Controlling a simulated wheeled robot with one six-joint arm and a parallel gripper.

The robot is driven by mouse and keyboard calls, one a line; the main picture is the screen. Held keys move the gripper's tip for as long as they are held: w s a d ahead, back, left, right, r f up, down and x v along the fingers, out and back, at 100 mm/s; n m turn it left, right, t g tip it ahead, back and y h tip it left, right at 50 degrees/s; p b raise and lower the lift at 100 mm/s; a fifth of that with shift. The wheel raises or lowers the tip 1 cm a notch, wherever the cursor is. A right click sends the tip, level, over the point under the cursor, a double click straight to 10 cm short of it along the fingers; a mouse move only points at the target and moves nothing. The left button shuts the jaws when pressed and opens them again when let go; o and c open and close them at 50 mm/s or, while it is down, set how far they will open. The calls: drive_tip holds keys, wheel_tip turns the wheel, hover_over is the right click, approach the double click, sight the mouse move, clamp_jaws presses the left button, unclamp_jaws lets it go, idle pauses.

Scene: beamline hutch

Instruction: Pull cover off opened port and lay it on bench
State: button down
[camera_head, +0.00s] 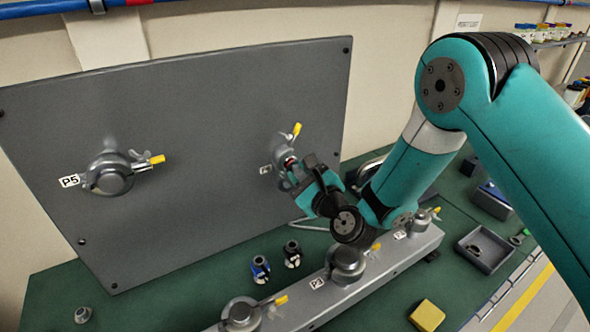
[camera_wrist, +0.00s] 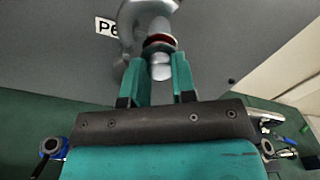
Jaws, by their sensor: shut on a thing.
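My gripper (camera_head: 296,168) is at the P6 port (camera_head: 284,148) on the upright grey panel. In the wrist view its teal fingers (camera_wrist: 161,82) are shut on the silver knob of a cover (camera_wrist: 161,68) with a red ring. The cover lines up with the port; whether it touches the port or stands slightly off it, I cannot tell. A clamp with a yellow handle (camera_head: 297,129) hangs at the port. The green bench (camera_head: 170,278) lies below the panel.
Port P5 (camera_head: 112,176) is at the panel's left. A grey rail (camera_head: 385,268) with several clamped ports crosses the bench. Blue (camera_head: 260,269) and black (camera_head: 292,254) fittings stand behind it. A yellow block (camera_head: 427,315) and a grey tray (camera_head: 476,261) are at right. The left bench is mostly clear.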

sight(298, 173)
drive_tip(key=shift+b+v, duration=1.1)
drive_tip(key=shift+b, duration=1.05)
drive_tip(key=shift+s+d+f+b, duration=0.1)
drive_tip(key=shift+s+d+b, duration=0.2)
drive_tip(key=shift+b, duration=0.4)
drive_tip(key=b+v, duration=0.4)
drive_tip(key=b, duration=0.1)
idle(0.3)
